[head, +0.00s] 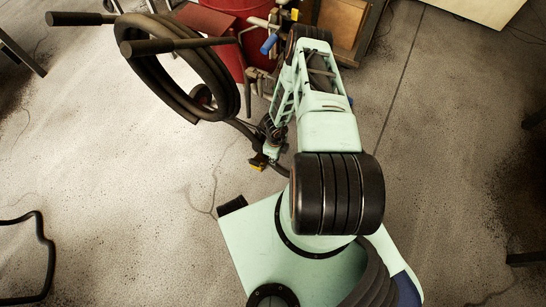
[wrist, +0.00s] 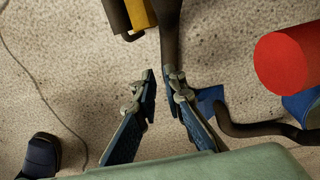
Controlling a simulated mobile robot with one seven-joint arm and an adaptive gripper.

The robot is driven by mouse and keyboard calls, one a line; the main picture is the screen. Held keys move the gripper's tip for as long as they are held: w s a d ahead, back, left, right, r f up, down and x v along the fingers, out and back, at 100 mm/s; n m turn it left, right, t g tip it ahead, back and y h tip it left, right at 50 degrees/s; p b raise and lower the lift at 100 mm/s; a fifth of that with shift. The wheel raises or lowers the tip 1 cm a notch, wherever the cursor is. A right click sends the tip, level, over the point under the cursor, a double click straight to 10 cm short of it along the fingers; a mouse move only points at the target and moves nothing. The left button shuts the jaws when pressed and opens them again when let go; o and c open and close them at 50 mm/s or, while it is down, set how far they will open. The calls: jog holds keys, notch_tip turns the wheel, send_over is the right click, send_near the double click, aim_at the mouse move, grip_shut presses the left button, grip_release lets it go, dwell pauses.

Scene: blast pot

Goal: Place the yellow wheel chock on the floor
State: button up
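A small yellow-and-dark piece (head: 258,162) shows low beside the hose in the head view. A yellow-and-dark block (wrist: 140,14) is at the top edge of the wrist view, beside a dark hose. I cannot tell whether either is the yellow wheel chock; no other clear chock shows. My gripper (wrist: 160,75) has its two fingers apart, with a narrow gap and bare floor seen between the tips. The block lies beyond the fingertips, apart from them. In the head view my arm hides most of the gripper. The speckled concrete floor (head: 130,200) lies below.
A red pot (head: 235,8) with pipes and a blue handle (head: 268,45) stands at the top. A coiled black hose (head: 185,75) hangs by dark handlebars (head: 165,46). A wooden cabinet (head: 345,22) is behind. A red cylinder (wrist: 292,55) is right of the fingers. Floor left and right is mostly clear.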

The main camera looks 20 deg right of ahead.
aim_at(255, 161)
jog(key=shift+o, duration=1.3)
jog(key=shift+s+a, duration=0.15)
jog(key=shift+a, duration=0.05)
jog(key=o, duration=0.4)
jog(key=a+y+b, duration=0.1)
jog(key=a+r+y, duration=0.1)
jog(key=shift+s+a+y+b, duration=0.2)
jog(key=shift+a+y+b, duration=0.1)
jog(key=shift+b, duration=0.1)
jog(key=shift+o, duration=0.2)
jog(key=shift+w+a+r+t+y+b, duration=0.35)
jog(key=shift+w+r+t, duration=0.2)
jog(key=shift+w+r, duration=0.3)
jog(key=shift+w+a+r+t+y+b, duration=0.2)
jog(key=shift+w+r+t+y, duration=0.35)
jog(key=shift+w, duration=0.35)
jog(key=shift+r, duration=0.1)
jog(key=b+x, duration=0.4)
jog(key=x, duration=0.7)
jog(key=shift+d+b, duration=0.1)
jog(key=shift+b, duration=0.3)
grip_shut()
